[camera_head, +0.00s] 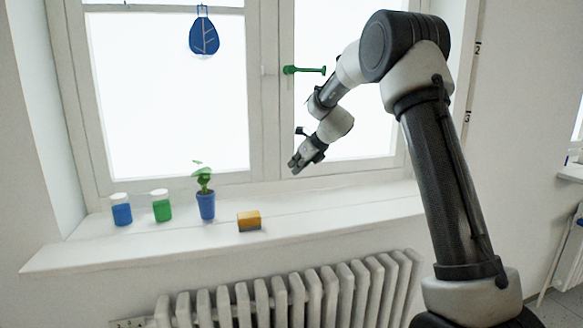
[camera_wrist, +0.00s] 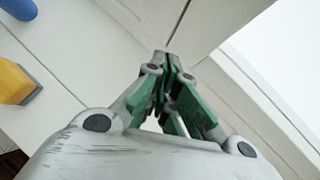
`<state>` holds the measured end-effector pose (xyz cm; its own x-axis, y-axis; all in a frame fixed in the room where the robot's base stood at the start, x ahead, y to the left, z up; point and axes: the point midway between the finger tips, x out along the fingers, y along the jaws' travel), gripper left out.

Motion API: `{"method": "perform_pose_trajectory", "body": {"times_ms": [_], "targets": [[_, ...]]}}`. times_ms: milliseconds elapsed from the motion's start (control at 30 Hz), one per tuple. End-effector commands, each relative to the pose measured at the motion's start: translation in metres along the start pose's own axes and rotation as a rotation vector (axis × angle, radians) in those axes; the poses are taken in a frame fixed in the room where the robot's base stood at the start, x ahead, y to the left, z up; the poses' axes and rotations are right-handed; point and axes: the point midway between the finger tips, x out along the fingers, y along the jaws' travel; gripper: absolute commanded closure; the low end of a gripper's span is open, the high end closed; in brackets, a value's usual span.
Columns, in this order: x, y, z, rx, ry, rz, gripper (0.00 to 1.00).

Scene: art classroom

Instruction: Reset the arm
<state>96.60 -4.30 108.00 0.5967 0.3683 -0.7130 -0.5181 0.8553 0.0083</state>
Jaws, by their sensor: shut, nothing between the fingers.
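My gripper (camera_head: 294,165) is raised in front of the window, above the right part of the white windowsill. It is shut and empty, apart from every object. In the wrist view my gripper (camera_wrist: 168,62) shows its green-edged fingers closed together at the centre. My arm stands at the right of the head view, bent over toward the window with the gripper pointing down and left.
A green window handle (camera_head: 304,70) is above the gripper. A radiator (camera_head: 290,295) is below. The sill's right part is clear.

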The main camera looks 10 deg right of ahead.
Motion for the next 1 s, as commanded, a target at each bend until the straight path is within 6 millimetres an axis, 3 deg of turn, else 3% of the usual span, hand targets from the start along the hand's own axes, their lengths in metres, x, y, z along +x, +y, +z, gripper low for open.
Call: {"method": "perform_pose_trajectory", "body": {"times_ms": [400, 567, 667, 733, 767, 867, 967, 1000], "targets": [[-0.073, 0.027, 0.006, -0.003, -0.002, -0.001, 1.0], [-0.084, 0.031, 0.005, -0.021, -0.001, -0.001, 1.0], [-0.086, 0.033, 0.004, -0.134, 0.003, 0.006, 1.0], [-0.086, 0.035, 0.0, -0.303, 0.021, 0.018, 1.0], [-0.085, 0.036, -0.008, -0.395, 0.041, 0.031, 1.0], [-0.084, 0.048, -0.057, -0.758, 0.136, 0.12, 1.0], [-0.112, 0.066, -0.104, -1.164, 0.204, 0.234, 1.0], [-0.129, 0.074, -0.122, -1.329, 0.223, 0.285, 1.0]]}}
